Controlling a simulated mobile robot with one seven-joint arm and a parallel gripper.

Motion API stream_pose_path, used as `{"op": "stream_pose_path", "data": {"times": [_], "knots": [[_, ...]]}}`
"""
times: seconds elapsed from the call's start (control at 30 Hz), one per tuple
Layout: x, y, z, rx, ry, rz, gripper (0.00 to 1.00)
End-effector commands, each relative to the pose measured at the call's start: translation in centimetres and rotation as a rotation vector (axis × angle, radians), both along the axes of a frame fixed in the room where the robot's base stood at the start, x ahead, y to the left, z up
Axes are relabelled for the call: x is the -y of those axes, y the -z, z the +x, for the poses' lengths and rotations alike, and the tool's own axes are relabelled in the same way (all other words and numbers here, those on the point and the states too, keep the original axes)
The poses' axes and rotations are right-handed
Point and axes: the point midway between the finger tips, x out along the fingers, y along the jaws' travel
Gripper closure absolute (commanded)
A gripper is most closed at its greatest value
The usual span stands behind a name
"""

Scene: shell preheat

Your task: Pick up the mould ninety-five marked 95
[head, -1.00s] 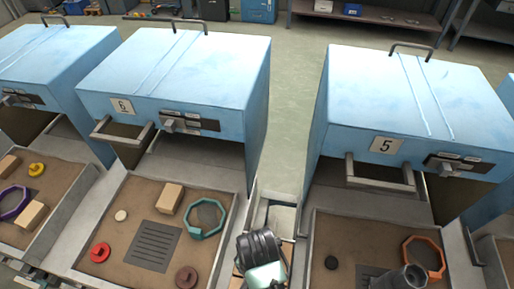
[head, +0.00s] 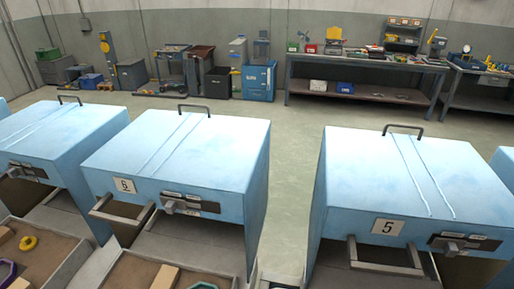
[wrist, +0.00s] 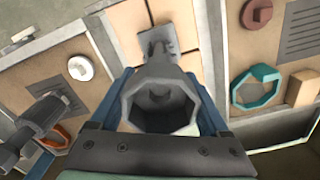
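In the wrist view a grey mould (wrist: 162,98) with a wide, hollow, many-sided cup fills the middle, its narrower part pointing away. The two blue fingers of my gripper (wrist: 160,76) stand on either side of it, well apart. The view does not show whether they press on it. Another grey mould-like piece (wrist: 40,122) is at the left, beside an orange ring. I can read no 95 on either piece. My gripper and the moulds are out of the head view.
A workbench (head: 360,75) is behind.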

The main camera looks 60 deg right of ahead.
Motion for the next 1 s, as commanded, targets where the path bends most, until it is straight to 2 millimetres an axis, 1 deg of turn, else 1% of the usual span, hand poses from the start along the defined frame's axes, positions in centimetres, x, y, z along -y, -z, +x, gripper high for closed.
{"op": "stream_pose_path", "data": {"times": [0.03, 0.17, 0.2, 0.27, 0.3, 0.33, 0.73, 0.87, 1.0], "knots": [[0.0, 0.0, 0.0, 0.000, 0.000, 0.000, 0.47], [0.0, 0.0, 0.0, 0.000, 0.000, 0.000, 0.70], [0.0, 0.0, 0.0, 0.000, 0.000, 0.000, 0.77], [0.0, 0.0, 0.0, 0.000, 0.000, 0.000, 0.88], [0.0, 0.0, 0.0, 0.000, 0.000, 0.000, 0.95], [0.0, 0.0, 0.0, 0.000, 0.000, 0.000, 1.00], [0.1, -0.4, 0.1, 0.002, 0.000, -0.002, 1.00], [0.1, -1.8, 0.2, 0.005, -0.001, -0.004, 1.00], [0.1, -4.3, 0.2, 0.006, -0.001, -0.005, 1.00]]}}
